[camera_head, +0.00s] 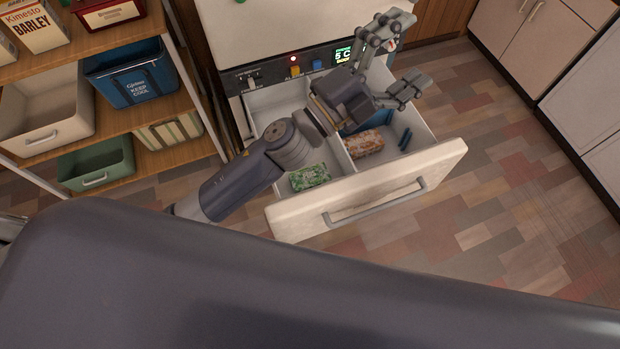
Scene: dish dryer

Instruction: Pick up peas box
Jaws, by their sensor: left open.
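A green patterned box (309,178), which looks like the peas box, lies in the front left compartment of the open white drawer (375,196). My left gripper (407,58) is open and empty. It is above the drawer's right side, up and to the right of the green box, with its fingers pointing right. My left forearm crosses over the drawer and hides part of its middle. My right gripper is not in view.
An orange-brown package (364,144) and small dark blue items (405,139) lie in the drawer's right compartment. A divider separates the compartments. A wooden shelf (122,118) with bins stands at left. The floor at right is clear.

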